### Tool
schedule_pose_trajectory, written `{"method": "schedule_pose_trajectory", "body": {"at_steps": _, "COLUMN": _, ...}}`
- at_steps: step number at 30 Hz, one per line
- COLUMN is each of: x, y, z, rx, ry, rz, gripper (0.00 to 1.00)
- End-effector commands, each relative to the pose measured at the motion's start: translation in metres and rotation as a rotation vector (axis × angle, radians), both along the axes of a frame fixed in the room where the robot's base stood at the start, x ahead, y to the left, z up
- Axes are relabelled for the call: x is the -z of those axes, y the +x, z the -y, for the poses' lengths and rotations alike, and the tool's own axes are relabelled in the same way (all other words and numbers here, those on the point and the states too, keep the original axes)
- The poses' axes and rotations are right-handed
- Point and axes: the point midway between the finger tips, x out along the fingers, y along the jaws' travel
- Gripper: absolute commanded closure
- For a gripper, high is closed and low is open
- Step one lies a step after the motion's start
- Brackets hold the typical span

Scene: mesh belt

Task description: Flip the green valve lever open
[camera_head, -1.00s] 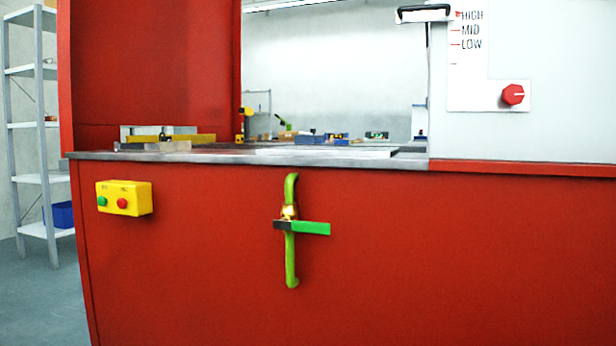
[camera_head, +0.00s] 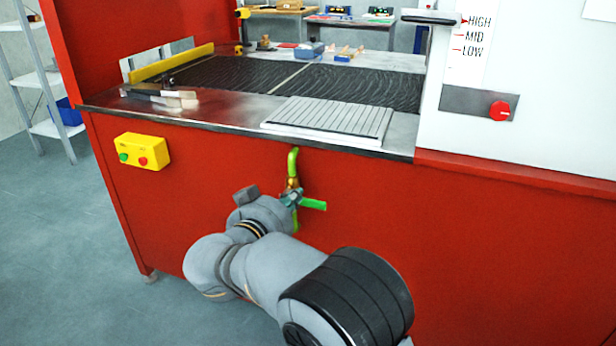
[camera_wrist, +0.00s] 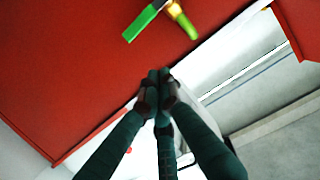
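The green valve lever (camera_head: 313,204) points to the right, across the upright green pipe (camera_head: 293,162), on the red front panel. Its brass valve body (camera_head: 292,184) sits above my gripper (camera_head: 290,199), which hides the lever's left end and part of the lower pipe. In the wrist view, the lever (camera_wrist: 143,21) lies beyond the fingertips, near the top edge. The dark fingers of my gripper (camera_wrist: 158,80) meet at their tips, shut with nothing visible between them. A gap in the picture separates them from the lever there.
A yellow button box (camera_head: 142,151) is mounted left of the valve. A metal ledge with a ribbed white plate (camera_head: 330,122) and the dark mesh belt (camera_head: 350,88) lie above. A red knob (camera_head: 499,111) is at the right. The panel right of the lever is clear.

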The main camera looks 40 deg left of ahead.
Motion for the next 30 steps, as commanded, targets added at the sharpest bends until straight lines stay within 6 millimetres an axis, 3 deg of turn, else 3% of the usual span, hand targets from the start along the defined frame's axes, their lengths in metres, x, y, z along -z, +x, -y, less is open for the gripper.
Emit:
{"method": "schedule_pose_trajectory", "body": {"at_steps": 14, "x": -0.002, "y": 0.004, "z": -0.004, "rx": 0.001, "ry": 0.010, "rz": 0.005, "gripper": 1.00}}
{"method": "schedule_pose_trajectory", "body": {"at_steps": 20, "x": 0.005, "y": 0.031, "z": -0.012, "rx": 0.002, "ry": 0.007, "rz": 0.005, "gripper": 1.00}}
{"method": "schedule_pose_trajectory", "body": {"at_steps": 30, "x": 0.021, "y": 0.095, "z": -0.032, "rx": 0.002, "ry": 0.009, "rz": 0.005, "gripper": 1.00}}
